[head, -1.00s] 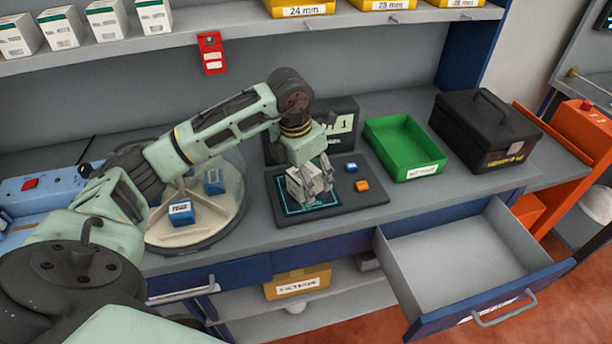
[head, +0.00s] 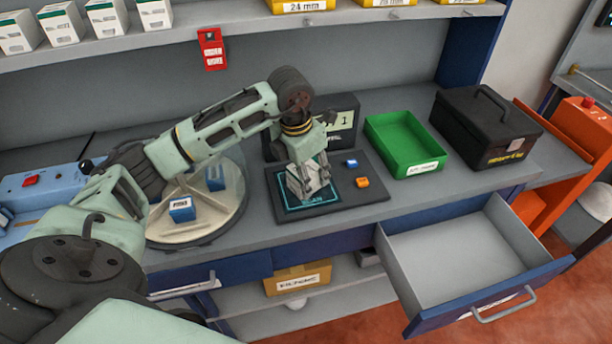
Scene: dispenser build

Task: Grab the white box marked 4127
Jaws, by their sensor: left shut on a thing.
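My left gripper (head: 312,180) points down over the scan pad (head: 289,206), on the dark mat on the counter. It is shut on a small white box (head: 302,184), mostly hidden by the fingers; its marking cannot be read. Several white boxes with green tops (head: 61,26) stand on the upper shelf at the left, their print too small to read. My right gripper is out of view.
A scale-like display (head: 342,124) stands behind the pad, with blue (head: 351,163) and orange (head: 362,182) buttons beside it. A turntable (head: 168,229) with blue boxes is left. A green tray (head: 403,146), black case (head: 486,128) and open drawer (head: 470,255) are right.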

